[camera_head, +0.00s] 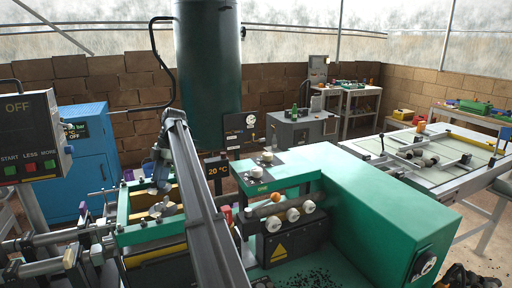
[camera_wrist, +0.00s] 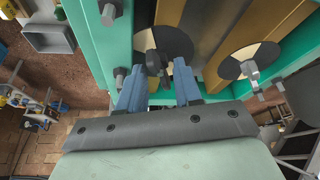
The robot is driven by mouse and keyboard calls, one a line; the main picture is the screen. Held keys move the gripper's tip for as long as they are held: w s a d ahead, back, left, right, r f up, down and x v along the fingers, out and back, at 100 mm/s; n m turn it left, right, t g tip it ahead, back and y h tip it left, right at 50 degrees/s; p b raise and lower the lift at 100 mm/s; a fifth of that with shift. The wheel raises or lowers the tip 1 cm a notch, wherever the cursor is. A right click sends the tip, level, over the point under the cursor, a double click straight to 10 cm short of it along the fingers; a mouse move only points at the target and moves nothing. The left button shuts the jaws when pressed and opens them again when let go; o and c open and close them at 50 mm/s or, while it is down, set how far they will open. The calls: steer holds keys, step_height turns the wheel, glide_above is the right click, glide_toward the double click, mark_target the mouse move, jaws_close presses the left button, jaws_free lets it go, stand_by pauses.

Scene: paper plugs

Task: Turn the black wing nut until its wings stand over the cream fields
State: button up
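The black wing nut (camera_wrist: 153,60) shows in the wrist view, in front of a round disc (camera_wrist: 178,45) with dark and cream fields. One wing points up in the picture; the rest is partly between my fingers, so its exact angle is hard to tell. My gripper (camera_wrist: 159,68) is open, with one blue-grey finger on each side of the nut and gaps visible. I cannot tell whether either finger touches it. A second, grey wing nut (camera_wrist: 250,71) sits on another dark and cream disc (camera_wrist: 232,70) to the right. In the head view, my gripper (camera_head: 160,187) is small above the green frame.
The green frame (camera_wrist: 115,50) with hex bolts runs beside the fingers, and brass-coloured bars (camera_wrist: 215,50) lie behind the discs. In the head view, a green machine housing (camera_head: 375,220) with white knobs stands to the right, and a control box (camera_head: 30,135) at the left.

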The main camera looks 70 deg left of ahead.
steer(key=m+y, duration=0.1)
steer(key=m, duration=0.1)
steer(key=m+y, duration=0.1)
steer(key=m, duration=0.4)
steer(key=shift+d+y, duration=0.4)
steer(key=m+y, duration=0.1)
steer(key=m, duration=0.3)
steer(key=shift+d+t, duration=0.1)
steer(key=shift+t, duration=0.2)
steer(key=m+t+y, duration=0.1)
steer(key=m, duration=0.2)
steer(key=shift+s+d, duration=0.1)
steer(key=shift+s, duration=0.05)
steer(key=w+v, duration=0.1)
steer(key=v, duration=1.3)
steer(key=w+f+m+t, duration=0.1)
steer(key=w+f+m, duration=0.1)
steer(key=w, duration=0.8)
steer(key=w+a+f+m+t+y, duration=0.1)
steer(key=w+f+m, duration=0.1)
steer(key=w, duration=0.9)
steer(key=w+f+m+t+y, duration=0.1)
steer(key=w+f+m+t, duration=0.1)
steer(key=w, duration=0.9)
steer(key=shift+a+m, duration=0.35)
steer(key=shift+m, duration=0.05)
